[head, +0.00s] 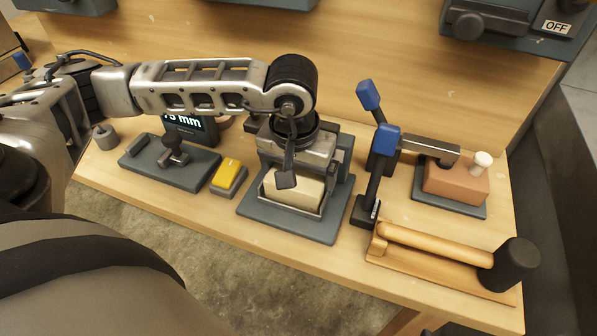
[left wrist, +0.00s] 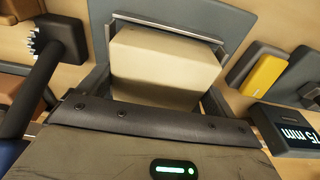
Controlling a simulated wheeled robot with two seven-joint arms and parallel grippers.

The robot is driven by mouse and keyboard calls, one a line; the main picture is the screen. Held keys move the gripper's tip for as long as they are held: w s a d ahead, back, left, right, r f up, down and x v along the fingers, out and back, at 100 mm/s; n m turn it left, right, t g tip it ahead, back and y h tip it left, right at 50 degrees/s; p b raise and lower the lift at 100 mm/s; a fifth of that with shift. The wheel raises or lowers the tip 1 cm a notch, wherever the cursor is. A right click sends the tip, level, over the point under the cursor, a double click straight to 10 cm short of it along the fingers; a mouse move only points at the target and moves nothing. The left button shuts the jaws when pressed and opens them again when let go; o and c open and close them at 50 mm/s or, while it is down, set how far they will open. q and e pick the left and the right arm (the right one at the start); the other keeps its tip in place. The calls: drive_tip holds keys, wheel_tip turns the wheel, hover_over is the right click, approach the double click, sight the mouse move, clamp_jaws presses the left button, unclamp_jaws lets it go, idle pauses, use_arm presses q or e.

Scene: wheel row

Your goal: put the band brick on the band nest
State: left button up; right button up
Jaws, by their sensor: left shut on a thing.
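The cream brick (head: 302,191), which I take as the band brick, is at the dark grey base plate (head: 262,219), which I take as the band nest. A thin metal lip runs along the brick's near side. My left gripper (head: 298,178) comes down from above and is shut on the brick. In the left wrist view the brick (left wrist: 165,68) lies between the two dark fingers, with a metal rail beyond it. The gripper hides part of the brick and nest, and I cannot tell whether the brick rests fully on the nest. My right gripper is not in view.
A yellow button (head: 229,174) and a grey fixture (head: 168,160) with a mm display (head: 190,126) are left of the nest. A blue-handled clamp (head: 385,140), a terracotta block (head: 455,182) and a black-headed mallet (head: 515,264) are to the right. The bench's front edge is close.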

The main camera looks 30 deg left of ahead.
use_arm(q)
drive_tip(key=o, duration=1)
drive_tip(key=shift+f, duration=0.1)
drive_tip(key=shift+r+p, duration=0.35)
drive_tip(key=shift+p, duration=0.05)
drive_tip(key=shift+s+d+r+b, duration=0.1)
drive_tip(key=shift+s+r, duration=0.15)
drive_tip(key=shift+r, duration=1.7)
drive_tip(key=shift+s+d+r+b, duration=0.1)
drive_tip(key=shift+s+r, duration=0.1)
drive_tip(key=shift+r, duration=1.7)
drive_tip(key=shift+s+r+b, duration=0.1)
drive_tip(key=shift+s+r, duration=0.15)
drive_tip(key=shift+r, duration=1.7)
